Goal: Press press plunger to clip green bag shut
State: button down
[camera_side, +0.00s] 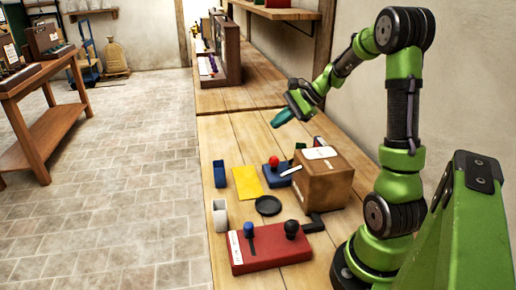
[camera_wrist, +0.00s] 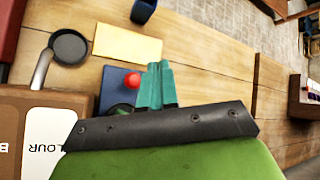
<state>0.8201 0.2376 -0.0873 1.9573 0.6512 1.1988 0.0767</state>
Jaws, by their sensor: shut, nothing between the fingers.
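A blue press base (camera_side: 279,176) with a red ball-topped plunger (camera_side: 274,161) stands on the bench, left of the cardboard box. The red ball also shows in the wrist view (camera_wrist: 132,80), just left of my fingers. A small green thing (camera_side: 300,147) shows behind the box and may be the green bag; it is mostly hidden. My gripper (camera_side: 281,118) has teal fingers and is in the air above the bench, beyond the press and apart from it. In the wrist view the fingers (camera_wrist: 155,84) are together and empty.
The cardboard box (camera_side: 325,182) with a label on top stands close to the press.

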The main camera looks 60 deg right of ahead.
aim_at(278, 159)
jog(key=shift+a+r, duration=0.15)
jog(key=shift+f, duration=4.45)
jog(key=shift+f, duration=0.45)
jog(key=shift+a+f, duration=0.1)
jog(key=shift+f, duration=0.15)
